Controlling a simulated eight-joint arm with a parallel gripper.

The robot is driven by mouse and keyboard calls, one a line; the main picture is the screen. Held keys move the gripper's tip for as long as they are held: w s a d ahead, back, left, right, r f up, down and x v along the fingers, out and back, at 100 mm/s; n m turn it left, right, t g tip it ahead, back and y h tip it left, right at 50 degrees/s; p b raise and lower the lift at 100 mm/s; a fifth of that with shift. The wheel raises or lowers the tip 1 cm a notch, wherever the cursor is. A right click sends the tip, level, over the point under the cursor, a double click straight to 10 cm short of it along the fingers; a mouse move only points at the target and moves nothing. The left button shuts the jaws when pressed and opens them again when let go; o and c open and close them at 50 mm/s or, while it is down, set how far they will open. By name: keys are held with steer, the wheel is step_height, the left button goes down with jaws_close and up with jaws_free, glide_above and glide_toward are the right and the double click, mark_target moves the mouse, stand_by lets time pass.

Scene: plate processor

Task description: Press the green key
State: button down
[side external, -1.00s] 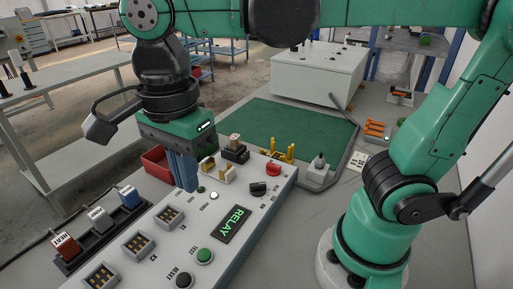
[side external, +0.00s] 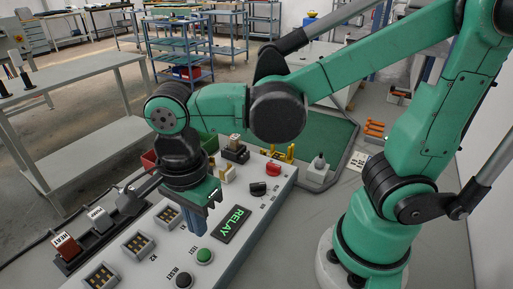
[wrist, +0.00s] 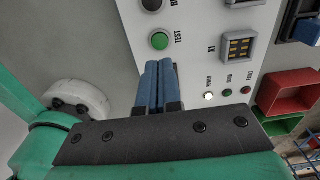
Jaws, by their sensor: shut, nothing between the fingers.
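The green key is a round green push button (side external: 204,256) marked TEST, on the sloping light-grey panel (side external: 232,262). It also shows in the wrist view (wrist: 160,41), just beyond my fingertips. My gripper (side external: 200,231) points down over the panel with its blue fingers shut together and empty. The shut fingers also show in the wrist view (wrist: 159,66). In the side view the fingertips are a little behind the green button, apart from it. The button's top is in plain view. I cannot tell exactly how high the fingertips are above the panel.
A black RESET button (side external: 183,280) lies beside the green one. Connector blocks (side external: 138,243) and labelled rocker switches (side external: 66,247) lie left. A red bin (wrist: 287,92) and green bin (wrist: 283,125) stand beyond the panel.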

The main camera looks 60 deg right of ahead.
mark_target(203, 252)
steer(key=shift+f, duration=2.75)
steer(key=shift+f, duration=0.9)
steer(key=shift+r, duration=4.3)
